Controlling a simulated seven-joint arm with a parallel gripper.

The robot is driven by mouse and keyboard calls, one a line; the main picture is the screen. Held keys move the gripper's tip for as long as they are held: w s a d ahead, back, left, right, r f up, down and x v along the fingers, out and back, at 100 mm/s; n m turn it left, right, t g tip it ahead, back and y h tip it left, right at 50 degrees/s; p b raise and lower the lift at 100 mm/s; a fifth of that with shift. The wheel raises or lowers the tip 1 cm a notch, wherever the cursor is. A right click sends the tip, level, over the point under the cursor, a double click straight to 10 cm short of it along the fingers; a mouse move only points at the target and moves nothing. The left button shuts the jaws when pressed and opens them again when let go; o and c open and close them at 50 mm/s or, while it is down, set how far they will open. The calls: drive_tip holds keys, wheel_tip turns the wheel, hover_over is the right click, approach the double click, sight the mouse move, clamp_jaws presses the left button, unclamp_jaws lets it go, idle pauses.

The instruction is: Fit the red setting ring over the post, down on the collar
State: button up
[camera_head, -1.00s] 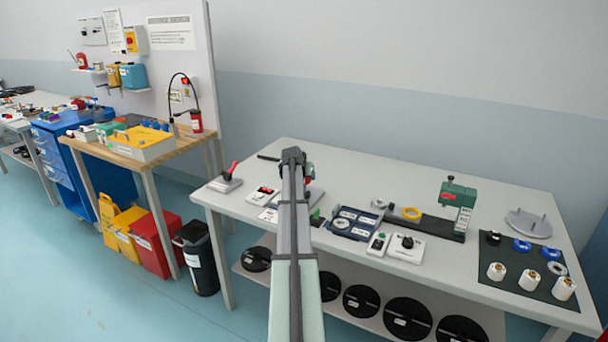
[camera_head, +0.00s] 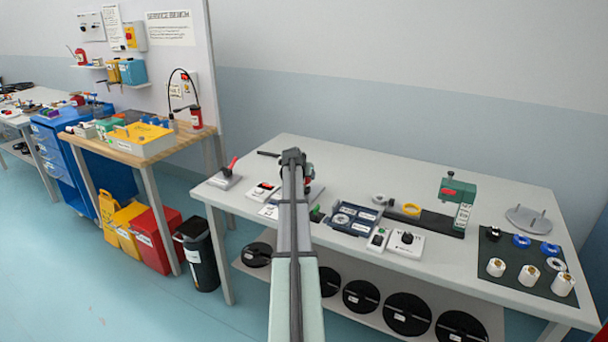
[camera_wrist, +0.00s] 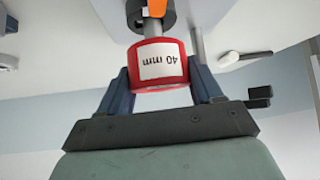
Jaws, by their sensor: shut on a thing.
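The red setting ring (camera_wrist: 160,64) is in the wrist view, with a white label reading "40 mm" upside down. My gripper (camera_wrist: 160,72) is shut on it, one dark finger on each side. A grey post (camera_wrist: 152,31) runs from the ring's upper edge in the picture to a dark collar (camera_wrist: 150,15) with an orange mark. A stretch of bare post shows between ring and collar, so the ring is apart from the collar. I cannot tell whether the ring is around the post or in front of it. In the head view my arm hides most of this place.
The grey bench (camera_head: 420,270) carries a blue-grey tray (camera_head: 353,219), a switch box (camera_head: 405,243) and a green stand (camera_head: 457,190) to the right of my arm. A red-handled device (camera_head: 226,175) stands at the left. A dark mat (camera_head: 515,290) holds several rolls.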

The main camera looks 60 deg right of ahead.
drive_tip(key=shift+f, duration=1.45)
drive_tip(key=o, duration=1.2)
drive_tip(key=v, duration=1.3)
drive_tip(key=shift+a+r, duration=0.25)
drive_tip(key=shift+a, duration=0.05)
